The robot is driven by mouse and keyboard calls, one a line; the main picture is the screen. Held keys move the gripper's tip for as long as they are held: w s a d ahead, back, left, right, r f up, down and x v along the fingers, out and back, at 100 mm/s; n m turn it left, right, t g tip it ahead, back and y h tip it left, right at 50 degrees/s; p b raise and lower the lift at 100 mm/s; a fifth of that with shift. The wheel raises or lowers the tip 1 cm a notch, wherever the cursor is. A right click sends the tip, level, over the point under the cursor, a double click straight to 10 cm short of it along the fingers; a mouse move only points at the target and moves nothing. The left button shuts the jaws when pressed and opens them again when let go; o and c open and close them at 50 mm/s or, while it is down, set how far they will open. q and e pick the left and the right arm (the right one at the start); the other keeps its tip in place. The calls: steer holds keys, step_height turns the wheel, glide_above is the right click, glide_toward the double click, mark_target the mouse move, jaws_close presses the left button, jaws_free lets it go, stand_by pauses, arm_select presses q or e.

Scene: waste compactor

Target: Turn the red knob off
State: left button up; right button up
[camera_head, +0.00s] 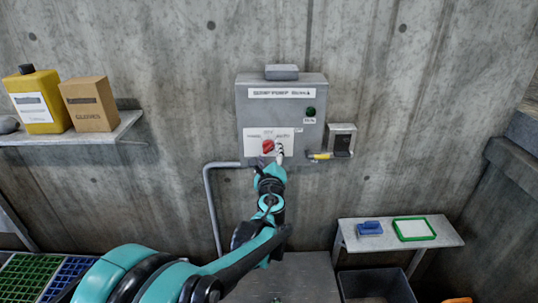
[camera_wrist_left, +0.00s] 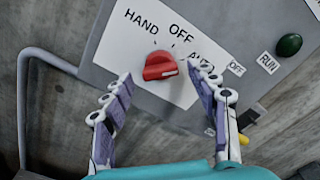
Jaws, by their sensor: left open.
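The red knob (camera_head: 268,146) is on a white label plate on the front of a grey control box (camera_head: 245,112) on the wall. In the left wrist view the red knob (camera_wrist_left: 158,65) sits below the printed words HAND, OFF and AUTO. A white mark shows at the knob's right end, on the AUTO side. My left gripper (camera_head: 279,150) is in front of the box, just right of the knob in the head view. In the wrist view the left gripper (camera_wrist_left: 160,74) is open, its fingertips on either side of the knob, with visible gaps. My right gripper is not in view.
A green button (camera_head: 311,111) is at the box's upper right. A shelf (camera_head: 85,138) holds a yellow container and a cardboard box. A small table (camera_head: 445,238) stands lower right.

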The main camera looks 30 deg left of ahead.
arm_select(q)
steer(key=shift+w+a+r, duration=0.1)
steer(key=shift+w+a, duration=0.25)
steer(key=shift+w, duration=0.2)
steer(key=c, duration=1.2)
steer(key=shift+o, duration=0.2)
steer(key=shift+n, duration=0.3)
steer(key=n+p, duration=0.1)
steer(key=n, duration=0.3)
steer(key=shift+n, duration=2.2)
